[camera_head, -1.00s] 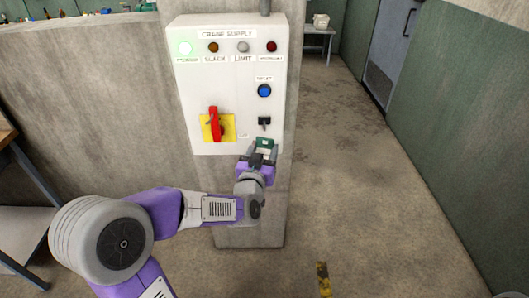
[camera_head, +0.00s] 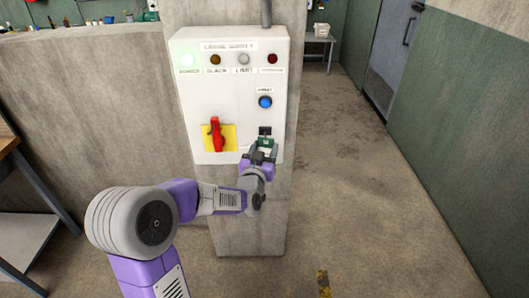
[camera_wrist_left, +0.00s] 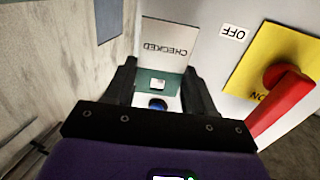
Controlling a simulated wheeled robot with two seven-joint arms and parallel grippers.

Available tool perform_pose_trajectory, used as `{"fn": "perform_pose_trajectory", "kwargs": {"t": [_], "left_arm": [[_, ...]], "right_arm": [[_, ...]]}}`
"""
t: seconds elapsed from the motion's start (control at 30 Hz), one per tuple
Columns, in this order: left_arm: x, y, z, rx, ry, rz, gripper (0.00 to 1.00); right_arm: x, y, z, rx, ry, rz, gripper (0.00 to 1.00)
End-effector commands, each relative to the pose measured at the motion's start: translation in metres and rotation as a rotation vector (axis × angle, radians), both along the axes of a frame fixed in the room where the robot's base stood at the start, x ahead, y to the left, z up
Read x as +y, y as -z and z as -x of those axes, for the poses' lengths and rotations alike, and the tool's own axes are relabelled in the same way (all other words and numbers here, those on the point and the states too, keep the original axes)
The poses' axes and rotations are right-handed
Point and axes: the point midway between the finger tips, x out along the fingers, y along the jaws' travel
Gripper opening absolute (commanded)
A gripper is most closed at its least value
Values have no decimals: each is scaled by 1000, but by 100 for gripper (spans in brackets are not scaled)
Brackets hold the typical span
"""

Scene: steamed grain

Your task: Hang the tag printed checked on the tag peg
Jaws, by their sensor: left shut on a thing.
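The checked tag has a pale part (camera_wrist_left: 165,45) with CHECKED printed on it, upside down in the left wrist view, and a green end that shows in the head view (camera_head: 267,143). My left gripper (camera_head: 261,154) is shut on the tag, its dark fingers on either side of it in the left wrist view (camera_wrist_left: 157,87). The dark tag peg (camera_head: 265,131) is on the panel front just above the tag's green end. They overlap in the head view; I cannot tell whether they touch. My right gripper is not in view.
The white crane supply panel (camera_head: 230,95) is on a concrete pillar (camera_head: 247,220). It carries a blue button (camera_head: 265,102) above the peg, a red rotary switch (camera_head: 216,135) on a yellow plate, and several lamps on top. Open floor (camera_head: 360,200) lies to the right.

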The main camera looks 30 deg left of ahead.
Motion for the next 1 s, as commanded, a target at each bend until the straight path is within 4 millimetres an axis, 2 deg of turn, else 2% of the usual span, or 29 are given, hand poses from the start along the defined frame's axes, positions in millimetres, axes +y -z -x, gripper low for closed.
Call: {"fn": "perform_pose_trajectory", "kwargs": {"t": [0.43, 0.7, 1.0], "left_arm": [[14, 1, -23, 1, 0, 0, 26], [20, 5, -32, -1, 0, 0, 26], [21, 4, -33, 0, -1, 0, 26]], "right_arm": [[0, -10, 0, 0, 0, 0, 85], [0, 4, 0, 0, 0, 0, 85], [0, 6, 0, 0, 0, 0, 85]]}}
